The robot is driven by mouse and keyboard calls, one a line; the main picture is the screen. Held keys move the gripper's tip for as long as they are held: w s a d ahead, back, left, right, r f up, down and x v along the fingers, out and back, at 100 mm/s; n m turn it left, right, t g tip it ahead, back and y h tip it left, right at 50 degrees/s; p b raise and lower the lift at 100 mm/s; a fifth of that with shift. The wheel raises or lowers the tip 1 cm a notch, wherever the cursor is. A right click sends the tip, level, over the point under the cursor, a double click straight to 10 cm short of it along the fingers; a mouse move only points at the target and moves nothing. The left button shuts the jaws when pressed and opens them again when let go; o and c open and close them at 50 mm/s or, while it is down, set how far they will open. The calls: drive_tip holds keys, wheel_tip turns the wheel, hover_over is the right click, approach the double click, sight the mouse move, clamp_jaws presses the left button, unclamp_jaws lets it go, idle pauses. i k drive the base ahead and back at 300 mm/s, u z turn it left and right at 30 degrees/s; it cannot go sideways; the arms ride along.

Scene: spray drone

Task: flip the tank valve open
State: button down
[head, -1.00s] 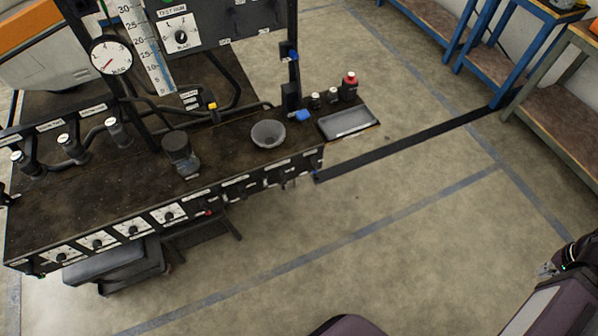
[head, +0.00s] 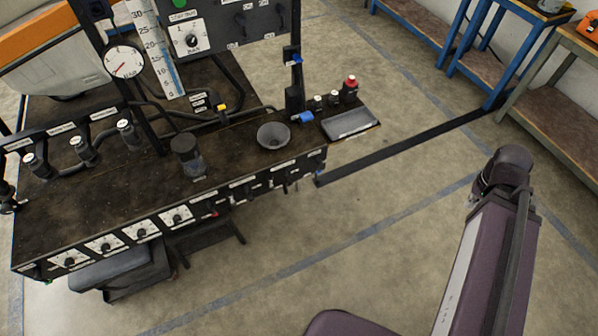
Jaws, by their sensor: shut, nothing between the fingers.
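Small valve handles show on the black test bench (head: 100,215). A yellow handle (head: 222,108) sits on the dark piping behind the bench top. A blue handle (head: 303,117) is at the foot of the black post, and another blue fitting (head: 291,56) is higher on the same post. I cannot tell which of these is the tank valve, nor whether any is open. My arm rises at the right, well apart from the bench. My gripper is not visible.
A grey funnel bowl (head: 273,136), a dark-capped clear jar (head: 188,157) and a grey tray (head: 350,123) with small bottles beside it are on the bench. Dials line its front. A blue table (head: 497,62) stands at back right.

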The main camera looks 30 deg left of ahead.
sight(319, 163)
drive_tip(key=u, duration=0.85)
drive_tip(key=i, duration=0.55)
drive_tip(key=k, duration=0.6)
drive_tip(key=z, duration=0.05)
